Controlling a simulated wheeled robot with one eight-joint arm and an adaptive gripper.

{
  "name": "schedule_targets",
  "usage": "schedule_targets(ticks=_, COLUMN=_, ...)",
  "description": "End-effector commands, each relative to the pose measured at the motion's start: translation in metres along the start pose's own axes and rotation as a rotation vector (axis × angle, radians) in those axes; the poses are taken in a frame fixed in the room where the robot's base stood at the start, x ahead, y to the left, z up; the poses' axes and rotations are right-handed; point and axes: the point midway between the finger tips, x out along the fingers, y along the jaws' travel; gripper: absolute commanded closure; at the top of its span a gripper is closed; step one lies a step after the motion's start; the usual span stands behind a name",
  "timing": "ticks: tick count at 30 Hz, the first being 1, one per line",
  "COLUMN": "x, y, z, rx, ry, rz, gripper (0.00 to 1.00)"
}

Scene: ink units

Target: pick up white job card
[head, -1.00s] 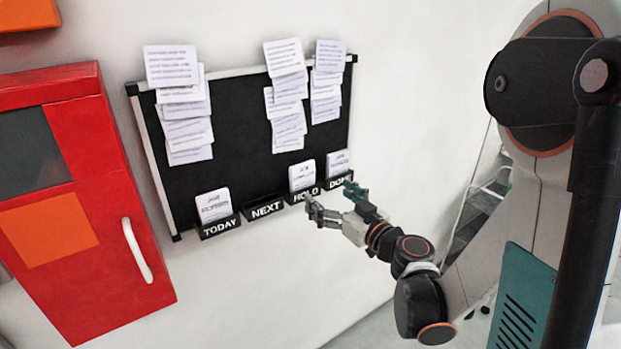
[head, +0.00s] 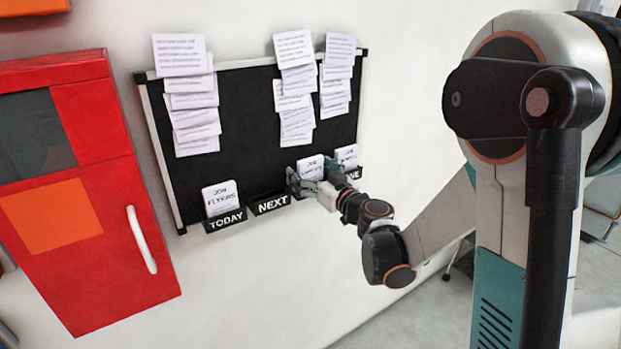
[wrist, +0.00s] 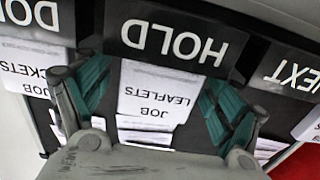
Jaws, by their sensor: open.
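White job cards stand in labelled black holders along the foot of a black board (head: 245,130). A card reading JOB LEAFLETS (wrist: 155,95) stands in the HOLD holder (wrist: 150,38), upside down in the wrist view; it also shows in the head view (head: 311,163). My gripper (wrist: 154,88) is open, with one green finger on each side of this card. In the head view my gripper (head: 313,176) covers the HOLD holder and part of the card. Whether the fingers touch the card is unclear.
A JOB FLYERS card (head: 221,198) stands in the TODAY holder (head: 225,219). The NEXT holder (head: 270,203) is empty. Another card (head: 346,154) stands in the DONE holder. Paper sheets hang above. A red cabinet (head: 125,185) is at left.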

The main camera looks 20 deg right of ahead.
Motion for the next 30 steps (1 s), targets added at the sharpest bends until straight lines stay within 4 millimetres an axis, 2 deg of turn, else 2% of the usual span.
schedule_targets(ticks=5, x=0.0, y=0.0, z=0.0, rx=0.0, ry=0.0, rz=0.0, gripper=0.14)
schedule_targets(ticks=8, x=0.0, y=0.0, z=0.0, rx=0.0, ry=0.0, rz=0.0, gripper=0.32)
schedule_targets(ticks=12, x=0.0, y=0.0, z=0.0, rx=0.0, ry=0.0, rz=0.0, gripper=0.62)
schedule_targets(ticks=23, x=0.0, y=0.0, z=-0.001, rx=0.0, ry=0.0, rz=0.0, gripper=0.63)
schedule_targets(ticks=30, x=0.0, y=0.0, z=-0.02, rx=0.0, ry=0.0, rz=0.0, gripper=0.63)
